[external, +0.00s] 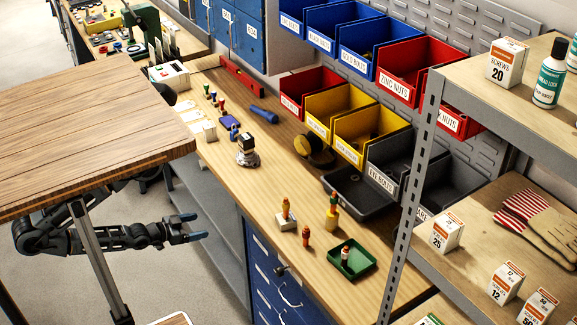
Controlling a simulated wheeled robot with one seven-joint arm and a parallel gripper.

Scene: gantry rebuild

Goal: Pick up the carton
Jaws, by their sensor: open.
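Several small white-and-orange cartons stand on the grey shelving unit at the right. One carton marked "SCREWS 20" (507,62) is on the upper shelf. A carton marked 25 (447,233), a carton marked 12 (505,284) and a carton marked 50 (540,306) stand on the shelf below. I cannot tell which one the task means. My gripper (193,228) is open and empty, with blue fingertips. It is low, beside the workbench front and below its top, far left of the cartons. A wooden tabletop hides part of my arm.
Coloured bins line the back. The wooden tabletop (90,130) overhangs my arm. A shelf upright (412,190) stands before the lower shelf. Gloves (540,225) lie there.

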